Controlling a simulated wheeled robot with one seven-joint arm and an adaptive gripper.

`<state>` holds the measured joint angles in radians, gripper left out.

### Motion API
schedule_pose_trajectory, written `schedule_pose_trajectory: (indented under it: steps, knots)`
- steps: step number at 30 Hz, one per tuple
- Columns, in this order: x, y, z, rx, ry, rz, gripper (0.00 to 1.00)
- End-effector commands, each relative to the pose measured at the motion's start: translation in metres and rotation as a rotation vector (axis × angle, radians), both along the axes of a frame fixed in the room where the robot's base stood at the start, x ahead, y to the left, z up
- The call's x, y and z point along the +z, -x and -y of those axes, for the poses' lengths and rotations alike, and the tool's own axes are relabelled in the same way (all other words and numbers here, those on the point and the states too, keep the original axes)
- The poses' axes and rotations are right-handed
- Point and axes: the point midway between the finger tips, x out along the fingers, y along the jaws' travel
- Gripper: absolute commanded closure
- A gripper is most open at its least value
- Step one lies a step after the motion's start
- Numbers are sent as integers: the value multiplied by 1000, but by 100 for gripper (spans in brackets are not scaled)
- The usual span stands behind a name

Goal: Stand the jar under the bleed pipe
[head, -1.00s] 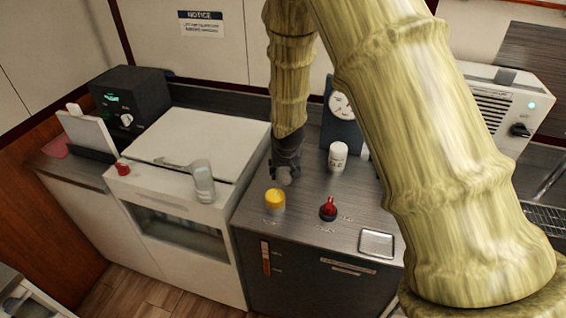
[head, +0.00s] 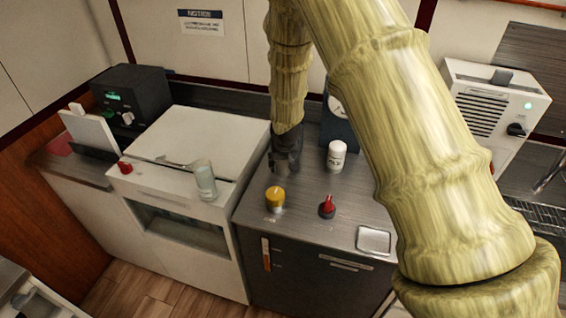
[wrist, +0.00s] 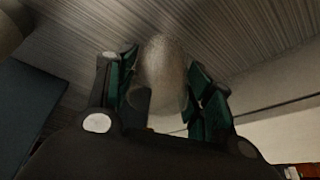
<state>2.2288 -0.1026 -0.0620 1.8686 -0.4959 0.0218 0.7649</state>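My gripper (head: 286,166) points down over the back left of the dark counter, beside the white cabinet. In the wrist view, a greyish, see-through cylinder that looks like the jar (wrist: 163,72) sits between my gripper's green-padded fingers (wrist: 165,90), which are close against both its sides. In the head view my fingers mostly hide it, so I cannot tell whether it touches the counter. Another clear glass vessel (head: 205,180) stands upright on the white cabinet's front edge, left of my gripper. I cannot pick out the bleed pipe for certain.
The counter (head: 300,225) holds a yellow-topped knob (head: 274,197), a red knob (head: 327,207), a white labelled bottle (head: 336,156) and a square metal plate (head: 373,240). A blue gauge block (head: 338,128) stands behind. The white cabinet (head: 195,140) is at left.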

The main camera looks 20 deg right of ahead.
Motion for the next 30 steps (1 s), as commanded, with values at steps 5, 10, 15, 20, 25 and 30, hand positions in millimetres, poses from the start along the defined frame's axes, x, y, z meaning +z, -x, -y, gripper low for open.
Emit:
schedule_pose_trajectory:
  steps: [5,10,15,20,25,30]
  knots:
    - [0,0,0,0,0,0,29]
    - [1,0,0,1,0,0,29]
    - [4,1,0,1,1,1,29]
    - [16,5,-1,-1,-1,3,29]
    - [35,13,-3,0,-1,2,29]
    - [55,21,-5,0,-1,2,29]
